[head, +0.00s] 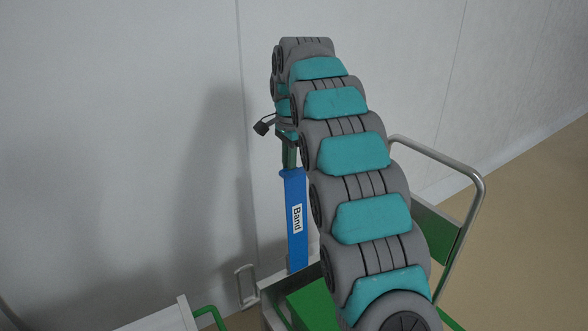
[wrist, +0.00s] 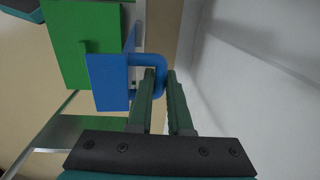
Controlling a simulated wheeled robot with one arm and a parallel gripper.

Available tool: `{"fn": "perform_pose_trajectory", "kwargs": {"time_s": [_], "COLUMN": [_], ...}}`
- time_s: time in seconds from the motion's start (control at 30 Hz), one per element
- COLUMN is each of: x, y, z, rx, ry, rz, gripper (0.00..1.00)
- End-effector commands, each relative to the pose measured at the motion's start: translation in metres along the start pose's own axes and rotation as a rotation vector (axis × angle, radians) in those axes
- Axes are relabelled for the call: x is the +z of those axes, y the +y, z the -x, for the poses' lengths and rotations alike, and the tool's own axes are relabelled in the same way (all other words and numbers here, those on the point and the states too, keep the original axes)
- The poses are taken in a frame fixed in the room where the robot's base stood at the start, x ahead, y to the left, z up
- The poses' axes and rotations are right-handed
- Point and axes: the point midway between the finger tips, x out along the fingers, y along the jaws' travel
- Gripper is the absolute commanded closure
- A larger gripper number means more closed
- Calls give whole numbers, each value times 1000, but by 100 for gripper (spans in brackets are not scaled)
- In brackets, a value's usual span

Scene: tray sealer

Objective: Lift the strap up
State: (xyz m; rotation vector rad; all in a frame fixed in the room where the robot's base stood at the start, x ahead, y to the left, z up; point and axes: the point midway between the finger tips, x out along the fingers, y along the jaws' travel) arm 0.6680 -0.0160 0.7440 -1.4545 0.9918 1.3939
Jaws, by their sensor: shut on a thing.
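The strap is a blue upright band (head: 294,188) with a white label reading "Band", in the middle of the head view in front of the wall. In the wrist view the blue strap (wrist: 106,85) shows as a flat plate with a rounded loop at its upper right. My gripper (wrist: 160,76) is shut on the strap's loop, with one green finger passing inside it and the other outside. In the head view my gripper (head: 289,157) is at the strap's top end, partly hidden by my arm.
A green block (wrist: 75,45) lies beside the strap, and green also shows at the bottom of the head view. A metal rail (head: 470,175) curves at the right. The wall (head: 120,120) is close behind. A white surface with a green rail (head: 208,312) stands at lower left.

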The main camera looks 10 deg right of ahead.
Motion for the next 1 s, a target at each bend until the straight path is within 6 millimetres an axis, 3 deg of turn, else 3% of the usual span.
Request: {"fn": "perform_pose_trajectory", "kwargs": {"time_s": [0.23, 0.67, 0.7, 0.8, 1.0], "x": [1, 2, 2, 2, 1], "y": [-13, -17, -17, -16, -15], "z": [-2, -2, -2, -2, -2], "rx": [-7, -16, -16, -13, -8], "ry": [0, 3, 3, 2, 1], "rz": [4, 5, 5, 5, 3], "gripper": [100, 100, 65, 54, 53]}}
